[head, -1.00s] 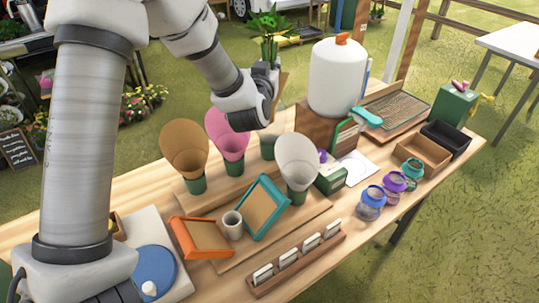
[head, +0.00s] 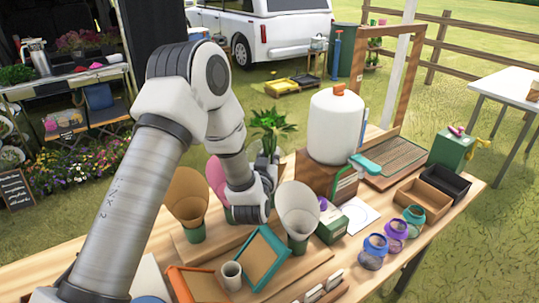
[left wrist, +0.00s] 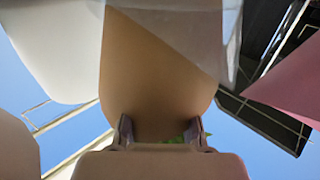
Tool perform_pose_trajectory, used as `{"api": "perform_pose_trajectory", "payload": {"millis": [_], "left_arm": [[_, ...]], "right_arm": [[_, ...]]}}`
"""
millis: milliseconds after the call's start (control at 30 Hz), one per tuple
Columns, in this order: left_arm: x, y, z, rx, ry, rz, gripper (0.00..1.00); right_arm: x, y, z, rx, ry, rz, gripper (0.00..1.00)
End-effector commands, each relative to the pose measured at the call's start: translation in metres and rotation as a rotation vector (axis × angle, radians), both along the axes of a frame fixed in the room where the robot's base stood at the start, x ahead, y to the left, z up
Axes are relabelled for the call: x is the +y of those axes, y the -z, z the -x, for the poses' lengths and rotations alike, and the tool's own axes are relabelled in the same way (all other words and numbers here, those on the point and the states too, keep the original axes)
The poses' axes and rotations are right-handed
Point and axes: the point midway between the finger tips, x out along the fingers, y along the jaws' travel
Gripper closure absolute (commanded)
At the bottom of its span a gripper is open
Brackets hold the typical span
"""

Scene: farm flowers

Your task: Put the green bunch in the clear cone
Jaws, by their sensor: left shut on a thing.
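The green bunch (head: 272,122) has leafy tops and a brown paper wrap. My left gripper (head: 266,168) is shut on it, behind the cone row, leaves up. In the left wrist view, the brown wrap (left wrist: 150,75) rises between the fingers of my left gripper (left wrist: 160,132). A see-through surface (left wrist: 205,25), seemingly the clear cone, overlaps the wrap there; I cannot tell whether the wrap is inside it. In the head view, my gripper and arm hide most of that spot. My right gripper is out of view.
A brown cone (head: 187,200), a partly hidden pink cone (head: 216,178) and a white cone (head: 298,212) stand close around the gripper. A white jug (head: 335,125) stands to the right. Framed cards (head: 262,258) and a small cup (head: 231,274) are in front.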

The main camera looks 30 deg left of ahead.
Motion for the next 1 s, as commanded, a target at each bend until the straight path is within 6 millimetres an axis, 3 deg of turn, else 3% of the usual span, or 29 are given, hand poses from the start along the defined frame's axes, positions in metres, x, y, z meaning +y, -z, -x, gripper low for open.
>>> {"api": "perform_pose_trajectory", "payload": {"millis": [33,100,467,567,900,1000], "left_arm": [[0.000,0.001,0.000,0.000,0.000,0.000,0.70],[0.000,0.001,0.000,0.000,0.000,0.000,0.52],[0.000,-0.004,0.001,0.001,0.000,0.000,0.52],[-0.007,0.001,0.015,0.003,0.002,0.001,0.52],[-0.039,0.001,0.093,0.003,0.002,-0.003,0.52],[-0.045,0.000,0.106,0.002,0.002,-0.001,0.52]], "right_arm": [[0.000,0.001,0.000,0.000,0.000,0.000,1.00],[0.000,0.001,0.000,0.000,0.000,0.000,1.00],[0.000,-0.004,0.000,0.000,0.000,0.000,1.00],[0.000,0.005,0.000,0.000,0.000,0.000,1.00],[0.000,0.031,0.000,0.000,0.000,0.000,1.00],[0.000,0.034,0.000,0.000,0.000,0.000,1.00]]}}
